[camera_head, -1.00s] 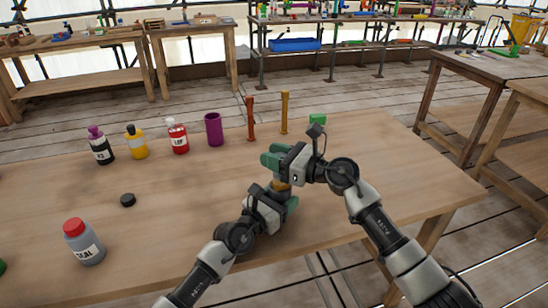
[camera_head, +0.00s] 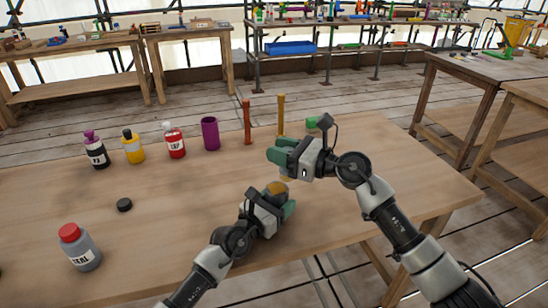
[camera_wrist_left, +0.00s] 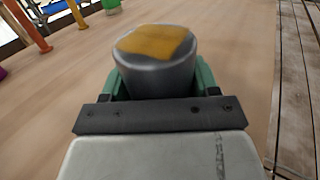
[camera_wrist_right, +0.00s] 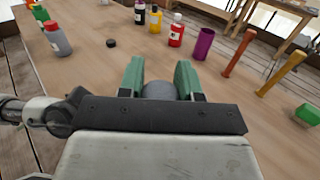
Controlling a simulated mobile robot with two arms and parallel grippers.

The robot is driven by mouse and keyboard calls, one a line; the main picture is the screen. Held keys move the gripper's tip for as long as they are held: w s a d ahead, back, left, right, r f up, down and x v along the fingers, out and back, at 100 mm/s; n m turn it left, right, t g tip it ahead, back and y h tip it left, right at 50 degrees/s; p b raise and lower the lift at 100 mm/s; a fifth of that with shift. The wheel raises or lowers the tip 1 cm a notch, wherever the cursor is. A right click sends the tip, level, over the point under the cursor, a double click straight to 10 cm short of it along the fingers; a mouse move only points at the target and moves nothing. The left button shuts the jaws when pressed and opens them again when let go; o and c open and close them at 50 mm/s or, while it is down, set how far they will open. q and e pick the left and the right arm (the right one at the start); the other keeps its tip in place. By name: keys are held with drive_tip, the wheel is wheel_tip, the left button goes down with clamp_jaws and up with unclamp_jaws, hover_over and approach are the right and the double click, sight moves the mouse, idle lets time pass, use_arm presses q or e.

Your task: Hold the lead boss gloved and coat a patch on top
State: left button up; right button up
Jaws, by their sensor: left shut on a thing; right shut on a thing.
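The lead boss (camera_wrist_left: 155,70) is a grey cylinder with a yellow-orange patch (camera_wrist_left: 155,42) on its top. My left gripper (camera_head: 279,201) is shut around its sides, with green coverings on the fingers, and holds it upright over the table's front part. The patch also shows in the head view (camera_head: 277,187). My right gripper (camera_head: 279,158) is just above and beyond the boss, apart from it. It is shut on a grey rounded thing (camera_wrist_right: 160,90), which shows between its green fingers in the right wrist view. Most of that thing is hidden.
A grey bottle marked SEAL (camera_head: 80,248) and a black disc (camera_head: 124,205) are at left. Black (camera_head: 96,154), yellow (camera_head: 133,150) and red (camera_head: 175,145) bottles, a purple cup (camera_head: 210,134), two upright sticks (camera_head: 247,122) and a green block (camera_head: 312,122) stand behind.

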drive_tip(key=shift+d+r, duration=0.7)
drive_tip(key=shift+r, duration=0.3)
drive_tip(key=shift+d+r, duration=0.7)
drive_tip(key=shift+r, duration=0.25)
use_arm(q)
drive_tip(key=o, duration=1.1)
drive_tip(key=shift+s+a, duration=0.1)
drive_tip(key=v, duration=1.2)
use_arm(e)
drive_tip(key=shift+f, duration=0.1)
